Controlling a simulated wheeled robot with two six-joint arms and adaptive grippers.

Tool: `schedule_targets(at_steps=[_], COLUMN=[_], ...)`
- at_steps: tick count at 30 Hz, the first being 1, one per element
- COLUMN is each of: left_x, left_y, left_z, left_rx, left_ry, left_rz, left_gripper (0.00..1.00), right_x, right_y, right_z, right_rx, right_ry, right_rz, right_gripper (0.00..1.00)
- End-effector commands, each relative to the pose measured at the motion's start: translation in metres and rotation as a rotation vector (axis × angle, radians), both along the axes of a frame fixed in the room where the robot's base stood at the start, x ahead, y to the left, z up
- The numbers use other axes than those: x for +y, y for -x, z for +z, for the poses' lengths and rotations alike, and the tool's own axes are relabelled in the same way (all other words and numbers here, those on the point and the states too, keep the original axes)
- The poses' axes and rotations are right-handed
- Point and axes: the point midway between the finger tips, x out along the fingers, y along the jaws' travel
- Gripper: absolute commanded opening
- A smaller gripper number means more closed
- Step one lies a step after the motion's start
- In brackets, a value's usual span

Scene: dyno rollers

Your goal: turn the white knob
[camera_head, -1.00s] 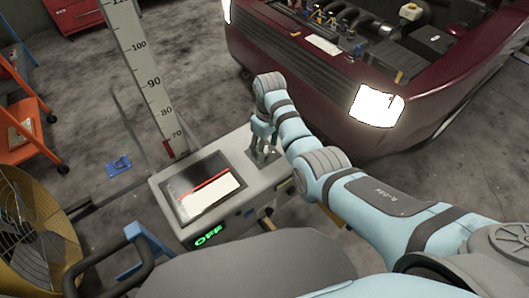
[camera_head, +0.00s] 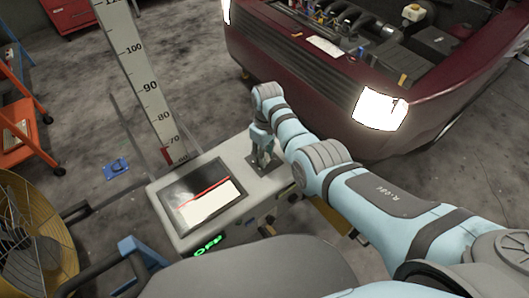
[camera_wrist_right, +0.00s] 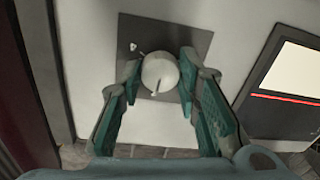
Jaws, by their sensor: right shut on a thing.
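The white knob (camera_wrist_right: 160,73) sits on a dark square plate on the light grey console (camera_head: 228,150). In the right wrist view it is between the fingertips of my right gripper (camera_wrist_right: 160,62), which is shut on it. A thin mark shows at the knob's lower edge. In the head view my right gripper (camera_head: 262,147) reaches down to the plate at the console's top right, and its fingers mostly hide the knob. My left gripper is not in view.
The console's screen (camera_head: 210,205) shows a red line, and green OFF lettering glows below it. A tall ruled scale (camera_head: 146,90) stands behind. A maroon vehicle (camera_head: 310,85) is beyond my arm, and a yellow fan (camera_head: 35,240) is at left.

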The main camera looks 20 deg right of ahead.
Motion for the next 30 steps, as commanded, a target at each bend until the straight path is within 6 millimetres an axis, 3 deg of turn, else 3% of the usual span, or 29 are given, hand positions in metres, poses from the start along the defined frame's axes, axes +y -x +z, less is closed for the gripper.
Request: schedule_targets(at_steps=[30], left_x=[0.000], left_y=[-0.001], left_z=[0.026], left_rx=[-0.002], left_ry=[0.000], left_rz=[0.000], left_gripper=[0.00], right_x=[-0.001], right_y=[-0.004], right_z=[0.004], right_rx=[-0.014], right_ry=[-0.005], right_rz=[-0.502], right_gripper=[0.02])
